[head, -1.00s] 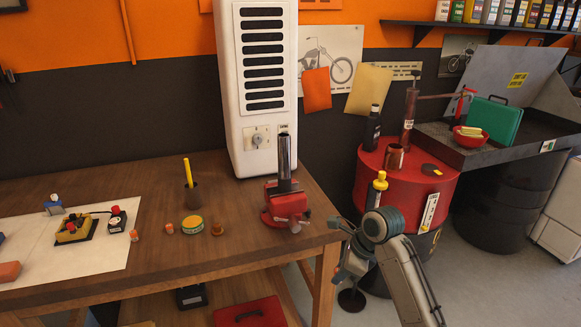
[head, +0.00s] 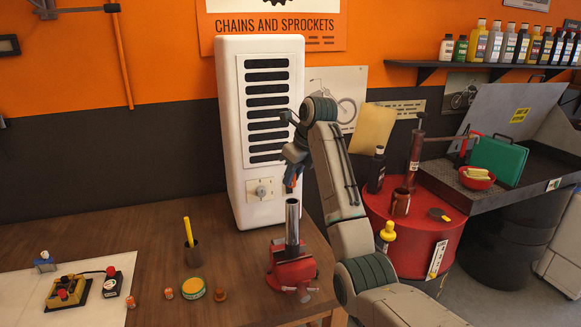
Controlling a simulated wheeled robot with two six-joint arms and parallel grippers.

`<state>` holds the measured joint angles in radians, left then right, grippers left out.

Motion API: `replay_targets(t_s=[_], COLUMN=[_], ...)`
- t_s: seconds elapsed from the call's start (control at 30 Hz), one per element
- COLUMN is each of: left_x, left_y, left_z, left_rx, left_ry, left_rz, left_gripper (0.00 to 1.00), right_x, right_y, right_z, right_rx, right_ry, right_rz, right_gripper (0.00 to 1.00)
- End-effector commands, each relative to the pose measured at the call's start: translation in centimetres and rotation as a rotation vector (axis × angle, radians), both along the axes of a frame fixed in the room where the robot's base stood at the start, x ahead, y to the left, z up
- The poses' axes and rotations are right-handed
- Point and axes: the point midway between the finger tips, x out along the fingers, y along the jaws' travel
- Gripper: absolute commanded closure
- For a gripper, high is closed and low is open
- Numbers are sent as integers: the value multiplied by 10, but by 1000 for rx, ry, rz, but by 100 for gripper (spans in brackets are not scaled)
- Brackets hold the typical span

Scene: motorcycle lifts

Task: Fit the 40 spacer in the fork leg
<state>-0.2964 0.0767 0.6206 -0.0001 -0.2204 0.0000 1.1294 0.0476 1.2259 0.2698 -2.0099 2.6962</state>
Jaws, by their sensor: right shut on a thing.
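The fork leg (head: 292,222), a bright metal tube, stands upright in the red vise (head: 292,268) at the bench's right end. Its open top faces up. My right gripper (head: 290,184) points down just above the tube's mouth, apart from it. It is shut on a small part that is mostly hidden by the fingers; I cannot read any marking on it. Small orange-brown pieces (head: 168,293) and (head: 130,302) and a brown flanged piece (head: 220,295) stand on the bench; I cannot tell their sizes. My left gripper is out of view.
A white louvred cabinet (head: 232,140) stands close behind the fork leg. A green-yellow tin (head: 193,289) and a dark cup with a yellow stick (head: 193,256) are left of the vise. A red drum (head: 405,262) with bottles and a pump stands right of my arm.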

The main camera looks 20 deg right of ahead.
Motion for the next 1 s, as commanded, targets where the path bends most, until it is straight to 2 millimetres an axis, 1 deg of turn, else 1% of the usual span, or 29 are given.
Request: replay_targets(t_s=[0.03, 0.17, 0.47, 0.7, 1.0], left_x=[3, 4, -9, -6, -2], left_y=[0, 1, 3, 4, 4], left_z=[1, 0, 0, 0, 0], left_rx=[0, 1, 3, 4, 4], left_ry=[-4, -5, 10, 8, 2], left_rz=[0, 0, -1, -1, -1], left_gripper=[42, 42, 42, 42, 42], right_x=[0, 0, -1, -1, -1], right_y=[0, 0, 0, 0, 0], right_z=[1, -5, -27, -42, -43], right_rx=[0, 0, -1, -2, -1], right_ry=[0, 1, 3, 1, 1], right_rz=[-1, -1, -1, -1, -1], right_gripper=[100, 100, 100, 100, 100])
